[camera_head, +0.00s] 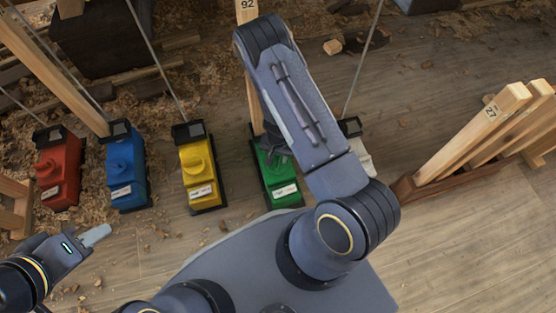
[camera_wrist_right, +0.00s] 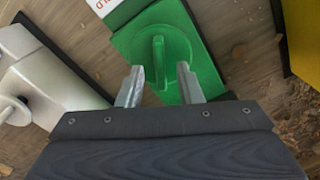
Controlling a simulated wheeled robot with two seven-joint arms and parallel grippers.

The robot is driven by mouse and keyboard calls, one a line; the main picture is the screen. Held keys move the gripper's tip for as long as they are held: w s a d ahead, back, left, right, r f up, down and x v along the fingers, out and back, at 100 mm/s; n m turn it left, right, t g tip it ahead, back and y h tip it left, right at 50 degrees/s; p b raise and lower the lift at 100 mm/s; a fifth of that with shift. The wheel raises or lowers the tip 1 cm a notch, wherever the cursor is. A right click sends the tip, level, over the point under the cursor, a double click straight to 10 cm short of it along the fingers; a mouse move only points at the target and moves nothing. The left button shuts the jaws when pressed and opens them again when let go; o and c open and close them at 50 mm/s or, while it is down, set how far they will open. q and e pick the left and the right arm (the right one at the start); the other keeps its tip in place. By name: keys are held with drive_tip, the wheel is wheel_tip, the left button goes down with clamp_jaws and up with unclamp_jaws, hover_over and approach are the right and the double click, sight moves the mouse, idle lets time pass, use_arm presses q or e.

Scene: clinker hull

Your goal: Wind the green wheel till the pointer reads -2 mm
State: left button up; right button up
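The green unit (camera_head: 280,180) stands on the floor in the head view, partly hidden by my right arm. Its green wheel (camera_wrist_right: 171,65), a round disc with a raised grip bar, shows in the right wrist view. My right gripper (camera_wrist_right: 160,88) is open, with its fingers apart at the near side of the wheel and the bar lined up between them. I cannot tell whether they touch it. In the head view the right gripper (camera_head: 274,146) is mostly hidden. My left gripper (camera_head: 97,235) is at lower left, away from the units; its finger gap is unclear. No pointer or scale is readable.
Yellow (camera_head: 199,172), blue (camera_head: 125,173) and red (camera_head: 58,170) units stand left of the green one. A white unit (camera_wrist_right: 50,75) stands on its other side. Thin rods and wooden props rise among them. A timber rack (camera_head: 480,140) stands at right.

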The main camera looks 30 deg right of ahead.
wheel_tip(320, 180, down, 2)
drive_tip(key=shift+f, duration=0.1)
drive_tip(key=shift+c, duration=0.4)
clamp_jaws()
drive_tip(key=shift+m, duration=0.3)
